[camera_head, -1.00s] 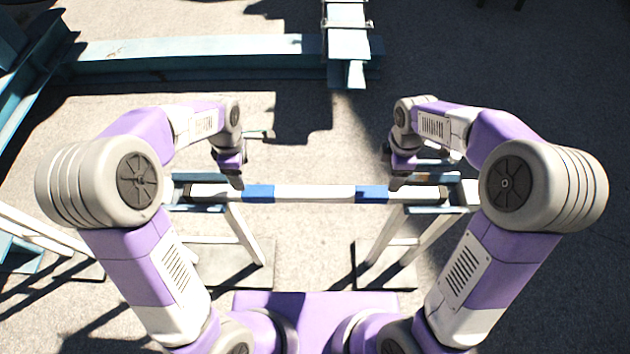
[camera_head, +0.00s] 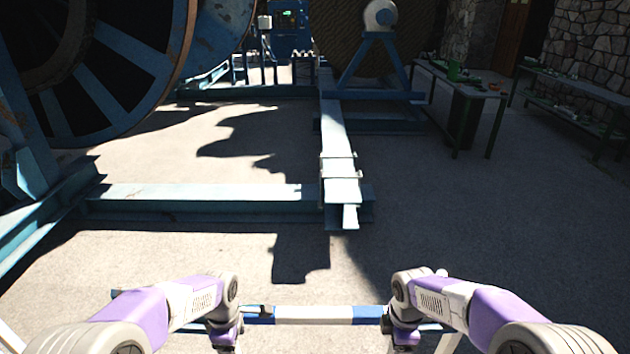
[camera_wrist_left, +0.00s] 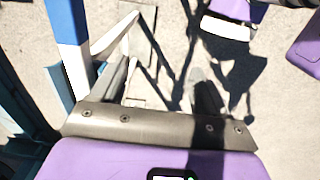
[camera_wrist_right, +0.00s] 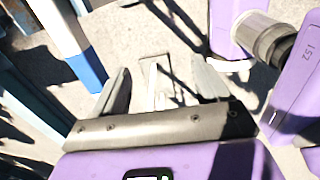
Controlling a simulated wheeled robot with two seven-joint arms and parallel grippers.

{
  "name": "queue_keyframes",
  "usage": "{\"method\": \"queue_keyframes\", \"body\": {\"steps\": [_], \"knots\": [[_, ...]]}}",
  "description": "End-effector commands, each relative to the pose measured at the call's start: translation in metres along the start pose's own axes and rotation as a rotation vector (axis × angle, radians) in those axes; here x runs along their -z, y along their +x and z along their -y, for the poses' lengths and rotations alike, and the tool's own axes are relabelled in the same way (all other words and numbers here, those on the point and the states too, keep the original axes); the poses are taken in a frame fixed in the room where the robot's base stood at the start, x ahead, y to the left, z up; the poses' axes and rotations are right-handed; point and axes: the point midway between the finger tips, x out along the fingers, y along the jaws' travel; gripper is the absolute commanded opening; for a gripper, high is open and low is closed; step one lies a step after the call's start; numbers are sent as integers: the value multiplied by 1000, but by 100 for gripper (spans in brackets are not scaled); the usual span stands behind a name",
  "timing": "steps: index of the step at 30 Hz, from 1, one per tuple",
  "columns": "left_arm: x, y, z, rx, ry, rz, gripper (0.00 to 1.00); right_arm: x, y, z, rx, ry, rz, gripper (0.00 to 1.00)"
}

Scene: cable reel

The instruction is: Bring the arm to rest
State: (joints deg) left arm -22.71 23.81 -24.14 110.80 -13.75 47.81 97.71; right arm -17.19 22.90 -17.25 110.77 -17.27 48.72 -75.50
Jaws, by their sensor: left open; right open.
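A white bar with blue bands (camera_head: 315,314) lies level across the bottom of the head view, resting on stands that are mostly cut off. My left gripper hangs at the bar's left part and my right gripper at its right part; their fingertips are not clear there. In the left wrist view, my left gripper (camera_wrist_left: 165,90) has its fingers apart with nothing between them, and the bar (camera_wrist_left: 68,30) passes to the left of them. In the right wrist view, my right gripper (camera_wrist_right: 162,88) is also open and empty, with the bar (camera_wrist_right: 62,35) to its left.
A pale blue beam (camera_head: 200,197) lies across the ground ahead, meeting a rail (camera_head: 335,135) that runs away from me. A large reel (camera_head: 95,60) stands at left, another reel (camera_head: 370,35) at back. A green-legged workbench (camera_head: 460,85) is at right. The ground between is clear.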

Motion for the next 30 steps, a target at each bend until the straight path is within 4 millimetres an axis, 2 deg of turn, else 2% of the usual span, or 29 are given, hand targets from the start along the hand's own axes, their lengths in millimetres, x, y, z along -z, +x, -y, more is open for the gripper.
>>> {"method": "queue_keyframes", "body": {"steps": [1,8,13,17,21,24,30], "knots": [[-3,15,4,13,45,10,75,3,16,5,16,41,-11,75],[-16,68,16,9,271,64,75,18,68,17,32,264,-73,75],[-28,115,34,-8,469,119,75,31,114,36,63,492,-129,75],[-43,162,63,-38,674,181,75,45,160,65,112,762,-182,75],[-63,206,104,-107,919,244,75,62,205,106,183,1131,-233,75],[-77,226,130,-163,1064,269,75,72,225,133,230,1372,-254,75],[-94,240,161,-245,1243,276,75,83,241,165,284,1687,-271,75]]}}
